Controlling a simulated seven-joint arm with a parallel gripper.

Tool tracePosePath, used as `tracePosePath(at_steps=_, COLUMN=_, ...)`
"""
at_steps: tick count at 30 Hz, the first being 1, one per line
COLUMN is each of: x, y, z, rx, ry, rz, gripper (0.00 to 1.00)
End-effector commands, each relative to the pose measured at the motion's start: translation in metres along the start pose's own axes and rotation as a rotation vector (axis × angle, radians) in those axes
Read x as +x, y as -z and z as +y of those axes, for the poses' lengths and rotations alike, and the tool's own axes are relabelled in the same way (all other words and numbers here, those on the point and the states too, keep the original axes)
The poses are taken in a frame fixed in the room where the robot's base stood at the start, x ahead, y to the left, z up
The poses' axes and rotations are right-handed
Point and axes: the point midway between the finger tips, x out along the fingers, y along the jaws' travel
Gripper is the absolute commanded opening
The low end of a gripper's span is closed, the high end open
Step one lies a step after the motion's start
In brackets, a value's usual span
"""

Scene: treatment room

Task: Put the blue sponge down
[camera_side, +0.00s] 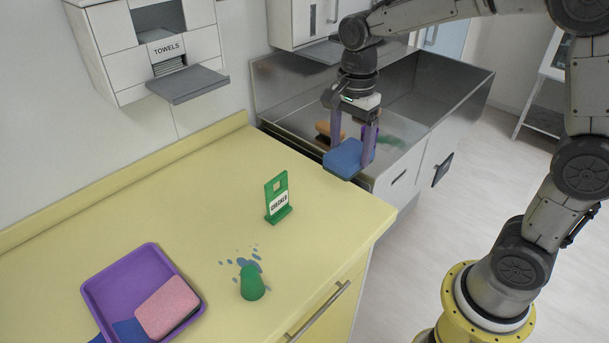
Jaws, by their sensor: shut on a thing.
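The blue sponge (345,160) is a rounded block held between the two purple fingers of my gripper (352,148). My gripper points down and is shut on the sponge. It holds the sponge in front of the metal sink (285,130), near the back right end of the yellow counter (190,180). The sponge appears raised; how far it is above the surface behind it I cannot tell. An orange and dark sponge-like block (323,130) shows behind the left finger, in the sink area, partly hidden.
A green "CHECKED" sign (277,198) stands on the counter. A green cup-like object (252,283) sits by blue splashes (243,262). A purple tray (115,280) holds a pink sponge (167,307). A towel dispenser (170,50) hangs above. The counter's middle left is clear.

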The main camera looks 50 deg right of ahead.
Motion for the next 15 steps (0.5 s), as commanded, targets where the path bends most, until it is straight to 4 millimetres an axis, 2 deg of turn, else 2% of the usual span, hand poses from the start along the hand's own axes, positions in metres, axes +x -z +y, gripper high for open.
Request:
tracePosePath(at_steps=9, x=0.033, y=-0.001, z=-0.071, rx=0.000, ry=-0.002, rz=0.000, gripper=0.28)
tracePosePath(at_steps=15, x=0.066, y=-0.001, z=-0.100, rx=0.000, ry=-0.002, rz=0.000, gripper=0.28)
